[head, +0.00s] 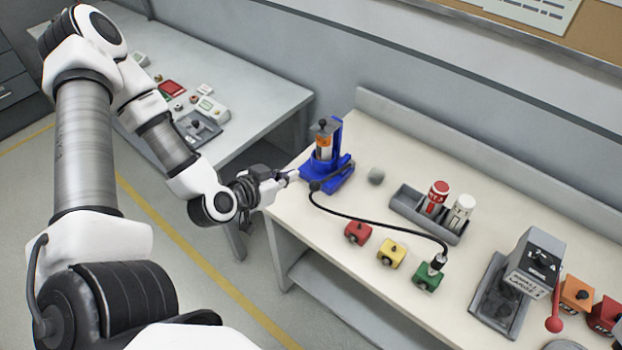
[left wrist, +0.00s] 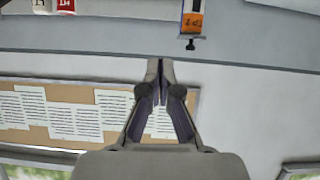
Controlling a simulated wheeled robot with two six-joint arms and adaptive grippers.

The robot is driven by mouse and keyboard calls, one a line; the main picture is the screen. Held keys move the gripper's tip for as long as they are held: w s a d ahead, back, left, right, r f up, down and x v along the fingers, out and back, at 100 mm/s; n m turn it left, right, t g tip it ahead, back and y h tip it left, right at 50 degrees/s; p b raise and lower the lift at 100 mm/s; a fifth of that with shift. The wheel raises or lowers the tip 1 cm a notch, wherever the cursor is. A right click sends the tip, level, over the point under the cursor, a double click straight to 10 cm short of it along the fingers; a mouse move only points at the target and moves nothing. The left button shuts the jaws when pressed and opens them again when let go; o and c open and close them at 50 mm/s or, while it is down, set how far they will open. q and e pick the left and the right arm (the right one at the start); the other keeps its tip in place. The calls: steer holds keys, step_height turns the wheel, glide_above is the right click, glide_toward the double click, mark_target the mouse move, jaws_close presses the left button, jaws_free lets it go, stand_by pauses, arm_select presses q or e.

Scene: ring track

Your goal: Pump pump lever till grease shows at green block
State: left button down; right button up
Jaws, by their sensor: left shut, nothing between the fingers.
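The blue pump (head: 337,180) stands at the near left corner of the light table, with an orange-labelled cartridge (head: 324,148) upright in it. A dark bar, likely the pump lever (head: 341,172), lies low along its side. A black hose (head: 372,220) runs from the pump to a fitting on the green block (head: 427,279). I make out no grease there at this size. My left gripper (head: 292,177) is shut and empty, just left of the pump; contact is unclear. The left wrist view shows its closed fingers (left wrist: 160,80), with the cartridge (left wrist: 192,20) beyond. My right gripper is not visible.
Red (head: 358,232) and yellow (head: 391,253) blocks stand beside the green one. A grey tray (head: 408,205) holds red and white cans. A grey device (head: 535,265) stands at right.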

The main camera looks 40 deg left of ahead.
mark_target(311, 186)
arm_select(q)
steer(key=b+x, duration=0.6)
steer(key=x, duration=0.3)
steer(key=shift+w+f, duration=0.1)
steer(key=shift+w, duration=0.15)
steer(key=f, duration=0.2)
steer(key=shift+s+d+f, duration=0.2)
steer(key=shift+s+f, duration=0.15)
steer(key=shift+f, duration=0.05)
steer(key=shift+s+a+f+p, duration=0.2)
steer(key=shift+f+p, duration=0.1)
steer(key=shift+f, duration=0.3)
steer(key=shift+w+d, duration=0.1)
